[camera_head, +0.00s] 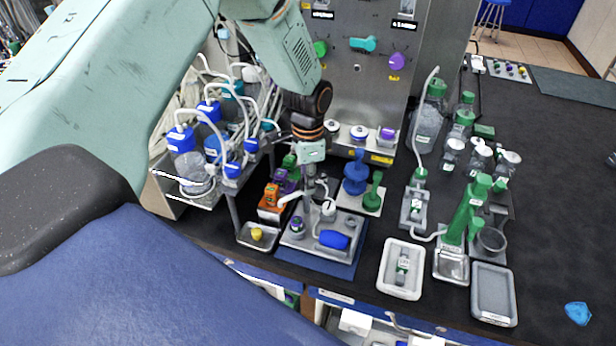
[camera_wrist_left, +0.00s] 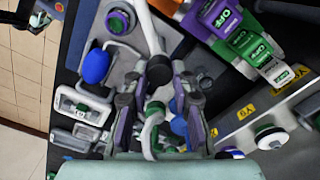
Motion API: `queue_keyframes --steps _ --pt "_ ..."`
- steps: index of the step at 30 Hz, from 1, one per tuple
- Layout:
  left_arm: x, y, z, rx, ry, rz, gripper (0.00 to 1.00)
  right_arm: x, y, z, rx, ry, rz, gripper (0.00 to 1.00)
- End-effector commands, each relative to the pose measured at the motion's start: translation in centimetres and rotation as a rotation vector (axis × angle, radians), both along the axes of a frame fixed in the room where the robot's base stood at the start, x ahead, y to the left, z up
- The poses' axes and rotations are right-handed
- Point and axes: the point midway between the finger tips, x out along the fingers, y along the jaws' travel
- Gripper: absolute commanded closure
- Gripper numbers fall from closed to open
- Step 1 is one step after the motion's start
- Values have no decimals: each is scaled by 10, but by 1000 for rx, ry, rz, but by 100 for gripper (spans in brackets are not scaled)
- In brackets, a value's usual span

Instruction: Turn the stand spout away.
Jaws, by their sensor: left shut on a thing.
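The stand spout, a white bent tube (camera_head: 287,202), rises from the small stand tray (camera_head: 298,243) on a blue mat. In the left wrist view the white spout (camera_wrist_left: 149,32) comes down from the top edge to a dark rounded end between my fingertips. My left gripper (camera_head: 314,172) is above the stand and also shows in the left wrist view (camera_wrist_left: 157,88), its fingers closed about the spout's dark end. The exact contact is partly hidden. A white-capped fitting (camera_head: 328,209) and a blue cylinder (camera_head: 334,239) sit on the stand tray. My right gripper is not in view.
Orange, purple and green blocks (camera_head: 271,199) stand close left of the stand. A blue valve (camera_head: 356,177) and green valve (camera_head: 373,193) stand right. A small metal tray (camera_head: 246,243) lies front left. The dark bench (camera_head: 562,210) is mostly free at far right.

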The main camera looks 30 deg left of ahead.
Motion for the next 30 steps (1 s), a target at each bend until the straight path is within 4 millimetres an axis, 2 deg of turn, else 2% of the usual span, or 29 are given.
queue_keyframes --steps 13,30 --pt "1 0 1 0 -3 -287 100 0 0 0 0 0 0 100" --pt "1 0 2 1 -5 -361 100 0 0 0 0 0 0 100"
